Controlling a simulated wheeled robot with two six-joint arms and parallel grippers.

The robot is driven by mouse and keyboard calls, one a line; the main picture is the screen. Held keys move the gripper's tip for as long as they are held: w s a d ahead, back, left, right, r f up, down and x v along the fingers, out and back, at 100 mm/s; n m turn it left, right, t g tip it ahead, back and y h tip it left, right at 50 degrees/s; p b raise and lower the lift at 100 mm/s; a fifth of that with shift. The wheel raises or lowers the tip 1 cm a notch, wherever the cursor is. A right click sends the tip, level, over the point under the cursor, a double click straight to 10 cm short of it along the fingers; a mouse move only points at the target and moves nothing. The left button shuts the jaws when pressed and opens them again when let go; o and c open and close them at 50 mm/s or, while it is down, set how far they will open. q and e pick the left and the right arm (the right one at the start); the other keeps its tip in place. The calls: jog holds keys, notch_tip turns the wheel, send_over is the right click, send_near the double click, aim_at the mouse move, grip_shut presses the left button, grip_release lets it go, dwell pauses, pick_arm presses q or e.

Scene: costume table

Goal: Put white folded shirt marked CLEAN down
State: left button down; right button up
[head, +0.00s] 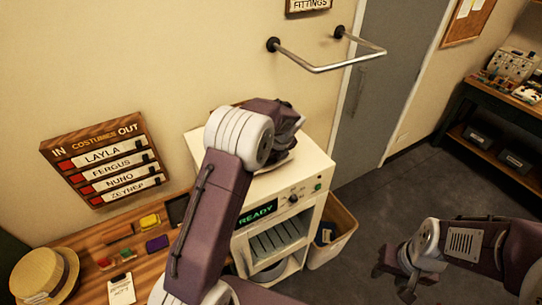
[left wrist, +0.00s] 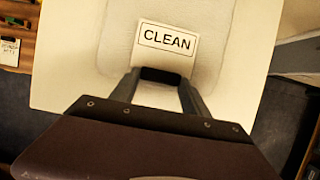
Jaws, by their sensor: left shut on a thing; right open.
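The white folded shirt (left wrist: 118,40) with its CLEAN label (left wrist: 167,39) shows in the left wrist view, over the cream top of the cabinet. In the head view my left arm hides most of it. In the head view my left gripper (head: 284,122) is above the cabinet top (head: 312,160). I cannot tell whether the shirt fully rests on the top. My right gripper (head: 393,284) is open and empty over the floor at the lower right.
The cabinet has a READY display (head: 258,213) and an open slotted front. A bin (head: 338,235) stands at its right. A wooden table with a straw hat (head: 43,275) is at the left. A metal rail (head: 330,67) juts from the wall above.

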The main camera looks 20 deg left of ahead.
pick_arm(q)
jog(key=shift+w+f, duration=0.1)
jog(key=shift+f, duration=0.1)
jog(key=c, duration=0.7)
grip_release()
jog(key=shift+o, duration=0.9)
jog(key=shift+s+r, duration=0.1)
jog(key=shift+s, duration=0.1)
jog(key=shift+w+r, duration=0.1)
jog(key=shift+r, duration=0.2)
jog(key=b+v, duration=0.2)
jog(key=v, duration=0.9)
jog(key=shift+r+b, duration=0.15)
jog(key=shift+b, duration=0.15)
